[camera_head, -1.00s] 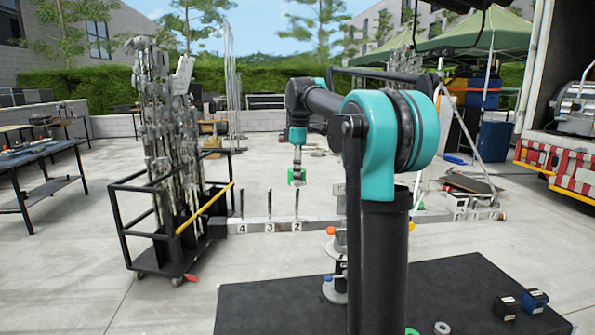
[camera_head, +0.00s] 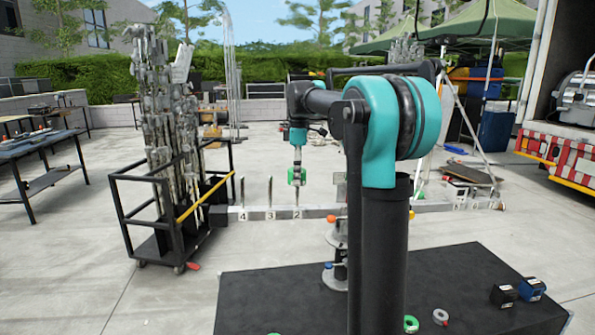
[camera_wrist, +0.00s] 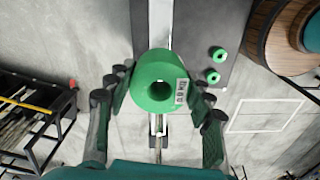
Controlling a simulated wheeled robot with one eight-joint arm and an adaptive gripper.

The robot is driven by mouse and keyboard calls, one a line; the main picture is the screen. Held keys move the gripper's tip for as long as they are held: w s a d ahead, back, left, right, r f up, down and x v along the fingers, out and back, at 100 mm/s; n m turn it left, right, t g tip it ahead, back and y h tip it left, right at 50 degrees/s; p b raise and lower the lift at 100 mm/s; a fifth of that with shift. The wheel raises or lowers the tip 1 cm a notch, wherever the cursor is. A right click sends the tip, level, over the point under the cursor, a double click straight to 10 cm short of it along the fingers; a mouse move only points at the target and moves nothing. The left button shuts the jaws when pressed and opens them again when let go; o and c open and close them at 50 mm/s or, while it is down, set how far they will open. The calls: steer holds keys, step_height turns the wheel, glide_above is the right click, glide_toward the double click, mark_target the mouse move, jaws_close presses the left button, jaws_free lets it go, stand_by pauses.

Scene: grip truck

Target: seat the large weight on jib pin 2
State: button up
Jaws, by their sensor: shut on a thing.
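My gripper (camera_head: 297,170) is shut on a green weight (camera_head: 297,177), a thick ring with a central hole. The wrist view shows the weight (camera_wrist: 158,92) between the fingers, with a label on its right side. In the head view it hangs upright over jib pin 2 (camera_head: 297,198). The pin's lower part shows below it. The pin's top is hidden, and I cannot tell whether it is inside the hole. The hole looks dark in the wrist view. The jib (camera_head: 330,210) carries number plates 4, 3 and 2; pins 3 (camera_head: 270,190) and 4 (camera_head: 243,190) stand bare.
A black cart (camera_head: 160,240) full of metal stands is at the left end of the jib. My arm column hides part of the jib.

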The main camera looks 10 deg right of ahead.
mark_target(296, 206)
steer(key=shift+a+f, duration=0.15)
steer(key=shift+f, duration=3.95)
steer(key=shift+f, duration=0.2)
steer(key=o, duration=1.5)
steer(key=r, duration=1.2)
steer(key=shift+d, duration=0.2)
steer(key=shift+s, duration=0.1)
